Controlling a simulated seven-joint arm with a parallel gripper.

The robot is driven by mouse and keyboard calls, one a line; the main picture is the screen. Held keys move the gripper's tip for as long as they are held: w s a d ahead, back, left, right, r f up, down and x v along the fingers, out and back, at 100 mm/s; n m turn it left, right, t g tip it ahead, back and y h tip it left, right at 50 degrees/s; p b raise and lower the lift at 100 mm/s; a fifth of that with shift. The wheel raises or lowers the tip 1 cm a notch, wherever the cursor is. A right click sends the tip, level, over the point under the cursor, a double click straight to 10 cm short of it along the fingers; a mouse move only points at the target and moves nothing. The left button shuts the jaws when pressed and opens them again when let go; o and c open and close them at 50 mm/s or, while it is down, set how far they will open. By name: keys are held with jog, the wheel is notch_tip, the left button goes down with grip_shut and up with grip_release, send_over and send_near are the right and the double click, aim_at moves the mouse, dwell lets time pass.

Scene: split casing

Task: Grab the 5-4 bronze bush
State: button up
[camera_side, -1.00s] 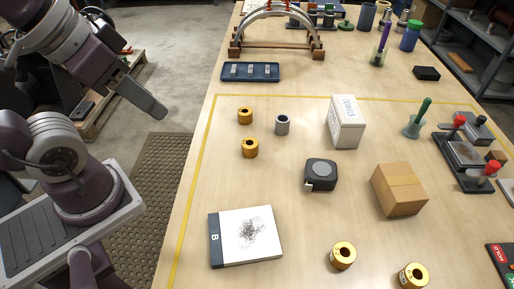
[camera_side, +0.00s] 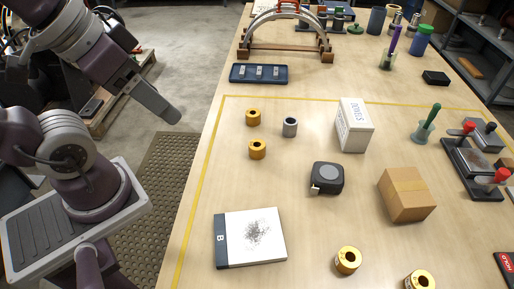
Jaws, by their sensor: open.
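Several bronze-coloured bushes stand on the wooden table. Two are at the left, a rear one (camera_side: 253,117) and one just in front of it (camera_side: 257,150). Two more are at the front, one nearer the middle (camera_side: 348,260) and one to its right (camera_side: 420,281), partly cut by the picture edge. Any size marks on them are too small to read, so I cannot tell which is the 5-4 bush. A grey bush (camera_side: 290,127) stands beside the rear left one. My gripper (camera_side: 172,114) is open, off the table's left side, away from all the bushes.
A tape measure (camera_side: 327,178), a cardboard box (camera_side: 406,194), a white dowels box (camera_side: 354,125) and a white book (camera_side: 251,237) stand around the bushes. A blue tray (camera_side: 259,74) and a wooden arch stand (camera_side: 286,48) are behind. The table between them is bare.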

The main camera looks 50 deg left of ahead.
jog(key=m+y, duration=1.2)
jog(key=m, duration=1.1)
send_near(259, 150)
jog(key=x, duration=0.3)
jog(key=shift+s+a+r, duration=0.15)
jog(key=shift+a+r, duration=0.05)
jog(key=shift+a, duration=0.2)
jog(key=shift+f, duration=0.25)
jog(key=x, duration=0.7)
jog(key=shift+w+d+f, duration=0.1)
jog(key=shift+w+d, duration=0.1)
jog(key=shift+w, duration=0.1)
jog(key=shift+c, duration=0.4)
grip_shut()
